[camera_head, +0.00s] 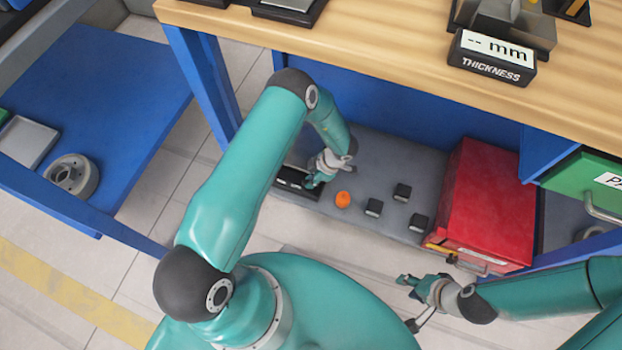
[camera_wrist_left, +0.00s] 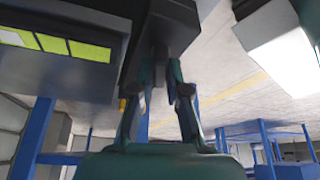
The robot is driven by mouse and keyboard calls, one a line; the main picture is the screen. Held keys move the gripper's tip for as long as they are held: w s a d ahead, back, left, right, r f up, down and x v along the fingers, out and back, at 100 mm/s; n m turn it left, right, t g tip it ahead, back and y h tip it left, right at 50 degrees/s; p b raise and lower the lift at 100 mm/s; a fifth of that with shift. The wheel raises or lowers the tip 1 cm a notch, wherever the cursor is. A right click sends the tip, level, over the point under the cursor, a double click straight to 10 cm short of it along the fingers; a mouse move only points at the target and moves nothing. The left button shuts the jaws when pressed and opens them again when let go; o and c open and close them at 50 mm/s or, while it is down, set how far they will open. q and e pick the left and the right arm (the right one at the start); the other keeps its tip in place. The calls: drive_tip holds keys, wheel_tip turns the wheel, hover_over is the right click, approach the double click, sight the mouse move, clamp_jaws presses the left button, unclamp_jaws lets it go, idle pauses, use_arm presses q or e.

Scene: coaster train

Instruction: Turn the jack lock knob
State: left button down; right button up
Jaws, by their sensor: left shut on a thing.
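My left gripper (camera_head: 314,181) reaches down beside a black device (camera_head: 290,180) on the grey lower shelf under the bench. In the left wrist view the two fingers (camera_wrist_left: 161,82) are shut on a dark narrow part, likely the jack lock knob (camera_wrist_left: 158,55), which sticks out from a black block (camera_wrist_left: 165,20) at the top. Most of this part is hidden between the fingers. My right gripper (camera_head: 408,282) hangs in front of the shelf, apart from the shelf objects. Whether its fingers are open is unclear.
An orange round object (camera_head: 343,200) and several small black blocks (camera_head: 374,207) stand on the grey shelf (camera_head: 385,160). A red box (camera_head: 485,200) is to their right. The wooden bench top (camera_head: 370,50) overhangs the shelf. A blue table (camera_head: 95,95) stands at left.

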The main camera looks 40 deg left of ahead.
use_arm(q)
drive_tip(key=shift+s+a, duration=0.1)
drive_tip(key=shift+s, duration=0.05)
drive_tip(key=c, duration=1.2)
unclamp_jaws()
drive_tip(key=shift+o, duration=0.2)
drive_tip(key=shift+r, duration=0.1)
drive_tip(key=shift+w+r, duration=0.15)
drive_tip(key=shift+w, duration=0.05)
drive_tip(key=shift+v, duration=1.2)
drive_tip(key=w+d, duration=0.6)
drive_tip(key=d, duration=0.4)
drive_tip(key=shift+w+d, duration=0.2)
drive_tip(key=shift+w, duration=0.1)
